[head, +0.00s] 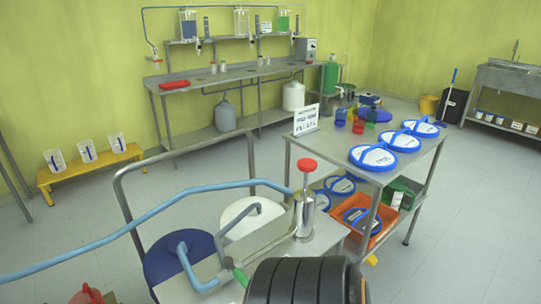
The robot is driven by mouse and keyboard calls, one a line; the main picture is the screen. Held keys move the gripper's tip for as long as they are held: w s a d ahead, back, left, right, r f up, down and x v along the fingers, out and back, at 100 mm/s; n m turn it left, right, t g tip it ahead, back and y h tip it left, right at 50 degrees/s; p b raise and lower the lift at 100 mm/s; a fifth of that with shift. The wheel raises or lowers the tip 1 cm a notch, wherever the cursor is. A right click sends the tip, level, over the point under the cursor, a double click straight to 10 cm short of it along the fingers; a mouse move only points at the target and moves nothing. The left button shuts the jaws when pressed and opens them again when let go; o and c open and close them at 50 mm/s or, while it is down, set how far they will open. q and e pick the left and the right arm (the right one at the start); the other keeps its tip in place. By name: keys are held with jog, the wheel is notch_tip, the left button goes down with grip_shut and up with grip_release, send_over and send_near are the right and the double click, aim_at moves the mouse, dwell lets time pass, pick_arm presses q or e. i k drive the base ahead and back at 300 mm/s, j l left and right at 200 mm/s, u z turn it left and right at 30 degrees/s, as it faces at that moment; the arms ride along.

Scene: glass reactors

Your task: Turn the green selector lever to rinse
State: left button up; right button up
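The green selector lever (240,276) shows at the bottom centre of the head view. It sticks out from a small grey valve body (228,263) on a metal trolley. The valve sits beside a round blue lid (160,262) and a round white lid (252,216), with blue hose around them. No rinse mark is readable, so I cannot tell which position the lever points to. Neither of my grippers is in view.
A black ribbed body (305,282) stands close right of the lever and hides part of the trolley. A metal cylinder with a red knob (307,165) stands behind it. A blue hose (120,232) crosses from the left. A side table (318,150) holds blue-rimmed lids.

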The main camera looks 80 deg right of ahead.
aim_at(243, 281)
jog(key=z, duration=2)
jog(key=i+j+u, duration=0.15)
jog(key=j, duration=0.25)
